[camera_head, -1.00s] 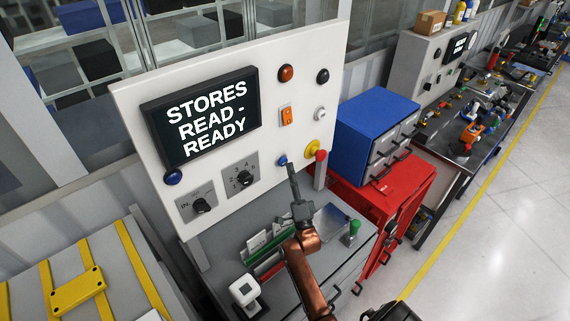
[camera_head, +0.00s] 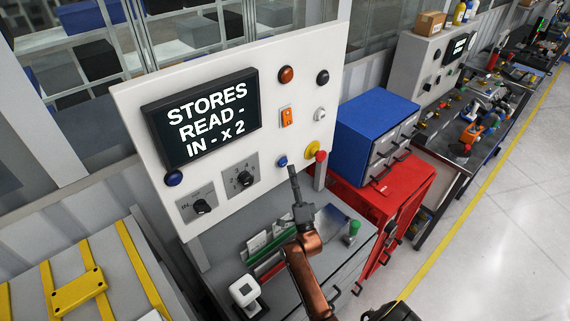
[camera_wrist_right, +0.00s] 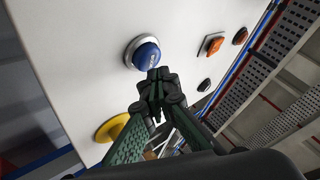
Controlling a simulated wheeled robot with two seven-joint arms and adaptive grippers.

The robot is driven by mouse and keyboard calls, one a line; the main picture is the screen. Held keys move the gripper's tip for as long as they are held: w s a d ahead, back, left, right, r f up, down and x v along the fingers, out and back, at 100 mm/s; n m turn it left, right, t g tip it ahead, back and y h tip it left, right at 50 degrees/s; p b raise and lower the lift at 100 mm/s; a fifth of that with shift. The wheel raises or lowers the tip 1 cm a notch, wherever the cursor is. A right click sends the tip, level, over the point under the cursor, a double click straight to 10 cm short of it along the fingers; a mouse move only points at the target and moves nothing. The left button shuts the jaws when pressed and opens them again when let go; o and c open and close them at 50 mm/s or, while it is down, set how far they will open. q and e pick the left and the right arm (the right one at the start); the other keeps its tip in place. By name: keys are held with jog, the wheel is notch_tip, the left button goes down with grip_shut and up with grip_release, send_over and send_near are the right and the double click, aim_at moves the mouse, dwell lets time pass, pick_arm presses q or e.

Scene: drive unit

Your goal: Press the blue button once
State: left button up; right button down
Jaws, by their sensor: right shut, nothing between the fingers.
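In the right wrist view, the blue button (camera_wrist_right: 146,54) is a dome in a pale ring. A second blue button (camera_head: 173,178) is at the panel's lower left, below the screen. My right gripper (camera_head: 292,170) is shut and empty, its tips just beside the first blue button. In the right wrist view, the gripper tips (camera_wrist_right: 158,80) overlap the button's lower edge; I cannot tell whether they touch. My left gripper is out of view.
The screen (camera_head: 201,116) reads "STORES READ - IN - x 2". A blue drawer cabinet (camera_head: 372,130) is further right.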

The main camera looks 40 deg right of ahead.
jog(key=s+p, duration=0.2)
jog(key=s, duration=0.4)
jog(key=shift+d, duration=0.25)
dwell(0.3)
jog(key=shift+a, duration=0.1)
dwell(0.7)
